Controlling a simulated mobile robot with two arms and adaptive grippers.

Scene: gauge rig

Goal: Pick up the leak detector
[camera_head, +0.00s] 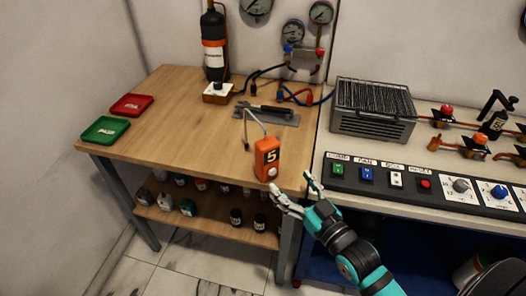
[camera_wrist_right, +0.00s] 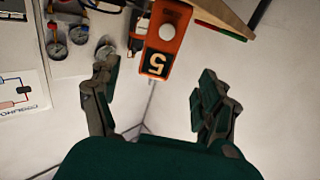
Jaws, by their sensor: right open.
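The leak detector (camera_head: 267,158) is an orange handheld box marked 5, with a bent grey probe rising from its top. It stands upright near the front right edge of the wooden table. In the right wrist view the detector (camera_wrist_right: 165,40) shows at the top, between and beyond the two fingers. My right gripper (camera_head: 294,194) is open, just in front of and to the right of the detector, apart from it. It is also seen open and empty in the right wrist view (camera_wrist_right: 158,100). My left gripper is not in view.
A red tray (camera_head: 131,106) and a green tray (camera_head: 105,130) lie at the table's left. A cylinder (camera_head: 214,50), hoses and a grey tool plate (camera_head: 268,115) are behind the detector. A control panel (camera_head: 420,186) is at right. The table's left front is clear.

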